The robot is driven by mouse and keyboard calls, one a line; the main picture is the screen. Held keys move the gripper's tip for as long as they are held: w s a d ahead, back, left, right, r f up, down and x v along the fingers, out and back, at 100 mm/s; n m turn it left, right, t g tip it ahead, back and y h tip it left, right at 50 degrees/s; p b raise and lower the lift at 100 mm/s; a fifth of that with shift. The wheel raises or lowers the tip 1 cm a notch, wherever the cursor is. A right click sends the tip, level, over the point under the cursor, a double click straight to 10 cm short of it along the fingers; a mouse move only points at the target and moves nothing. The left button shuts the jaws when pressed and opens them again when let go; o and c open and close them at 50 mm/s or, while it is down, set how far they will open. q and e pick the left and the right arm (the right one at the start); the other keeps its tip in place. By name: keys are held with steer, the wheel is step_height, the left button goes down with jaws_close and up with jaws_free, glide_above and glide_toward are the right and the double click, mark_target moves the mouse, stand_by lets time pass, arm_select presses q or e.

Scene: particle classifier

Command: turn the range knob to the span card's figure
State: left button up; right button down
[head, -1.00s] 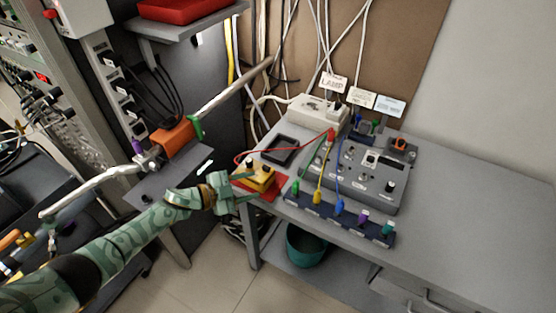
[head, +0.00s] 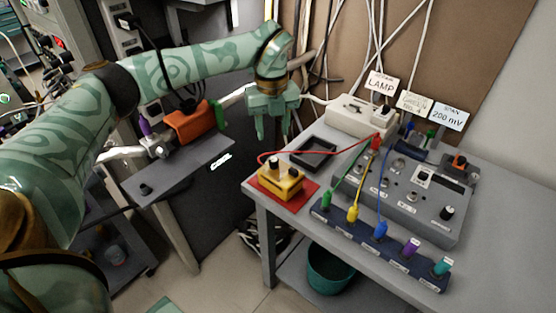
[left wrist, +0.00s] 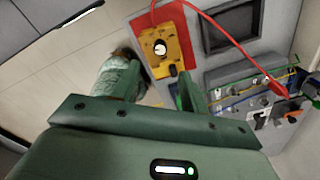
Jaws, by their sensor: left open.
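The span card (head: 447,115) stands at the back of the bench and reads "SPAN 200 mV". The grey instrument box (head: 405,195) below it carries several small controls and a black knob (head: 447,213) at its right. A yellow box (head: 281,184) with dark knobs on top sits on a red mat at the bench's left end. The labels are too small to tell which knob is the range knob. My left gripper (head: 272,136) is open and empty, pointing down above and behind the yellow box. In the left wrist view the yellow box (left wrist: 168,48) lies beyond the open fingers (left wrist: 155,75).
A red lead runs from the yellow box to the grey box. A dark tray (head: 313,152) lies behind the yellow box. A blue strip (head: 370,245) with coloured plugs lies along the front. Cards "LAMP" (head: 382,85) and "GREEN NO. 4" (head: 414,104) stand behind. A teal bin (head: 330,270) is below.

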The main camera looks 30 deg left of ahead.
mark_target(274, 159)
arm_select(q)
step_height(274, 159, down, 10)
steer(key=b, duration=0.3)
arm_select(e)
steer(key=f, duration=0.1)
steer(key=s+f, duration=0.1)
steer(key=f, duration=0.1)
steer(key=shift+s+d+f, duration=0.15)
steer(key=shift+d, duration=0.05)
arm_select(q)
steer(key=shift+r, duration=0.1)
steer(key=shift+c, duration=0.3)
jaws_close()
